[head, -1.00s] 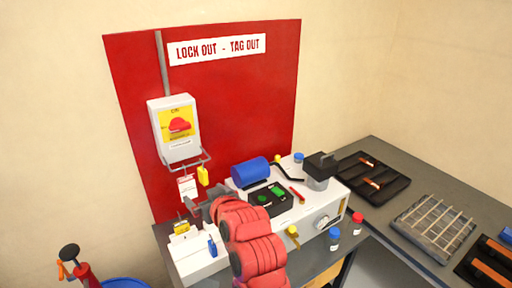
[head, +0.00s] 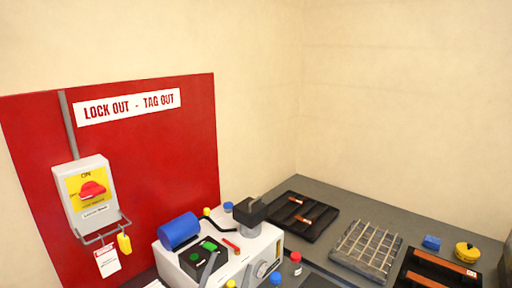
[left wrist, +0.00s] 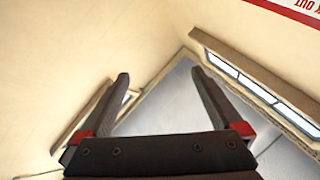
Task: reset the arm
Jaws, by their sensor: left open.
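My left gripper (left wrist: 160,75) is open in the left wrist view, with two dark fingers spread apart and nothing between them. In the head view, two dark finger tips of what looks like this gripper (head: 228,264) stand at the bottom edge, in front of the white bending machine (head: 266,251). The rest of that arm is out of the picture. My right gripper is in neither view.
The red lock-out board (head: 150,135) carries a switch box (head: 88,196) with a hanging tag (head: 107,261) and yellow padlock (head: 124,243).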

